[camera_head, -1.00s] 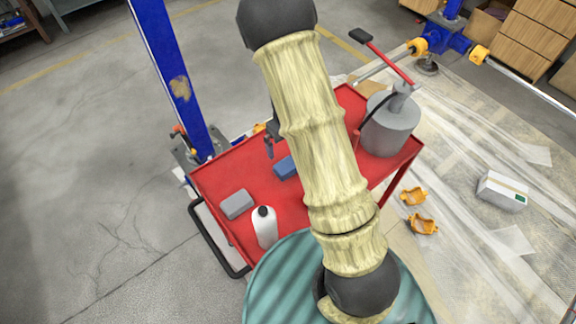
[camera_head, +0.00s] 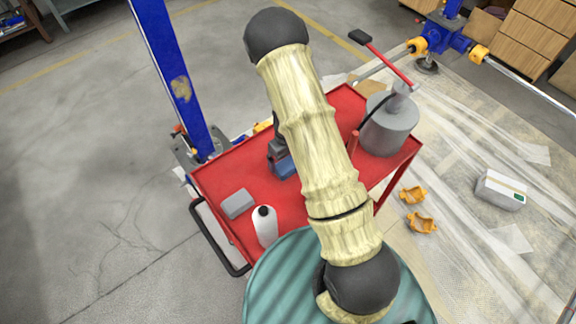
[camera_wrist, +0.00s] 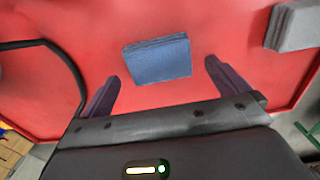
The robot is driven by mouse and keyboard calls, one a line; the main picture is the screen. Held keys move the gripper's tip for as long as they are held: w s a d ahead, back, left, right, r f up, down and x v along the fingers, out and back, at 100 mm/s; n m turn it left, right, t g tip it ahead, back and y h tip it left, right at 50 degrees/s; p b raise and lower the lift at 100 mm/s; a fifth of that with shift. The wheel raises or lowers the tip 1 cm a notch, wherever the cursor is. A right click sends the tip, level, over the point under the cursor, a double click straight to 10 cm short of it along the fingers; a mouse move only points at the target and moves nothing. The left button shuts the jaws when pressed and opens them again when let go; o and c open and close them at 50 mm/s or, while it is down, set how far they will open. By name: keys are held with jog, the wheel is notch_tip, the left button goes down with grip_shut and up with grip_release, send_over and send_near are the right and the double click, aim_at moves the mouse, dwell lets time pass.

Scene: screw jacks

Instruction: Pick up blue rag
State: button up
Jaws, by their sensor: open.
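The blue rag (camera_wrist: 157,60) lies folded flat on the red cart top, between and just beyond my two fingertips in the wrist view. In the head view the blue rag (camera_head: 286,168) is partly hidden by my gripper and arm. My gripper (camera_wrist: 160,77) is open and empty, with its two dark fingers spread on either side of the rag. In the head view only a dark part of my gripper (camera_head: 278,149) shows beside my arm.
The red cart (camera_head: 222,180) also bears a grey folded block or cloth (camera_head: 237,204), a white bottle (camera_head: 265,228) with a black cap and a grey cylinder (camera_head: 389,128). A black cable or hose (camera_wrist: 62,53) curves over the cart. A blue post (camera_head: 172,75) stands behind its left side.

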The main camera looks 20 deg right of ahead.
aim_at(288, 164)
jog(key=shift+w+d+f+p, duration=0.15)
jog(key=shift+f+p, duration=0.4)
jog(key=shift+f, duration=1.7)
jog(key=c, duration=0.9)
jog(key=shift+r, duration=0.1)
notch_tip(288, 164, up, 10)
jog(key=shift+f+b, duration=0.1)
jog(key=shift+b, duration=0.6)
jog(key=f+m, duration=0.1)
jog(key=f, duration=0.1)
jog(key=f+m, duration=0.2)
jog(key=s+f+m, duration=0.1)
jog(key=f, duration=0.1)
jog(key=shift+f+m, duration=0.3)
